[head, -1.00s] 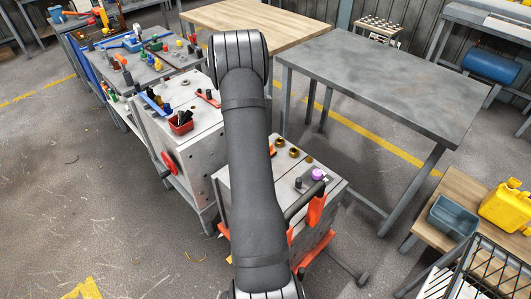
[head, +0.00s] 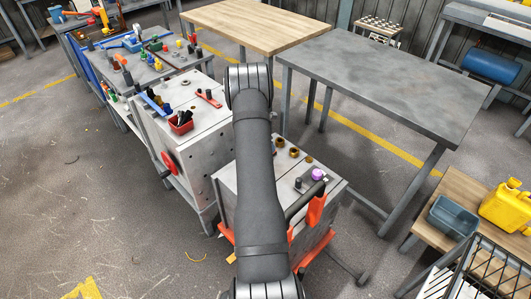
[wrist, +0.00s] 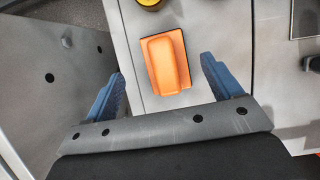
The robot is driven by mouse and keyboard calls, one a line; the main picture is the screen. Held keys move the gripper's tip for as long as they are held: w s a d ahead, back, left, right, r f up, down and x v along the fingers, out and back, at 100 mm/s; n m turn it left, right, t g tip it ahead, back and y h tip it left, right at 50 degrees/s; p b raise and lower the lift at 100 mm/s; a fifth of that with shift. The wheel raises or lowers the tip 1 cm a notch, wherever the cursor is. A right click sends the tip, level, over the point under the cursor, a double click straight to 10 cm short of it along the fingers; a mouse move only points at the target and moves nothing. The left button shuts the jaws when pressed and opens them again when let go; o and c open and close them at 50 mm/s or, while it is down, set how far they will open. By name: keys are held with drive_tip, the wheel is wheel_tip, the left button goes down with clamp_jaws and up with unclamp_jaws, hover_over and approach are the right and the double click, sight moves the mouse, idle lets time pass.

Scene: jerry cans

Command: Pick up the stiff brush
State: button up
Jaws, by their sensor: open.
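An orange block with a raised, rounded grip, which looks like the stiff brush (wrist: 166,62), lies on a light grey metal top in the wrist view. My gripper (wrist: 163,72) is open, with one blue finger to the left of the block and one to the right. There is a gap on both sides, and nothing is held. I cannot tell the height of the fingertips above the top. In the head view my arm hides the gripper and the orange block.
A yellow round part (wrist: 150,3) sits just beyond the block. In the head view, the grey cabinet (head: 225,185) bears several small brass parts and a purple-capped item (head: 318,174). Another cabinet with a red bin (head: 181,123) stands left. A bare grey table (head: 385,80) is behind.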

drive_tip(key=shift+s+x, duration=0.15)
drive_tip(key=shift+x, duration=1.15)
drive_tip(key=shift+s+x, duration=0.2)
drive_tip(key=shift+x, duration=1.05)
drive_tip(key=shift+d+f, duration=0.1)
drive_tip(key=c, duration=1.1)
drive_tip(key=shift+r, duration=0.55)
drive_tip(key=r, duration=0.2)
drive_tip(key=d+r, duration=0.1)
drive_tip(key=shift+s+r, duration=0.2)
drive_tip(key=shift+r, duration=0.15)
drive_tip(key=s+d+r, duration=0.1)
drive_tip(key=d+r, duration=0.1)
drive_tip(key=d, duration=0.1)
drive_tip(key=s+d+r, duration=0.2)
drive_tip(key=d, duration=0.1)
drive_tip(key=s+d+r, duration=0.2)
drive_tip(key=d, duration=0.1)
drive_tip(key=shift+s+r, duration=0.1)
drive_tip(key=shift+s, duration=0.15)
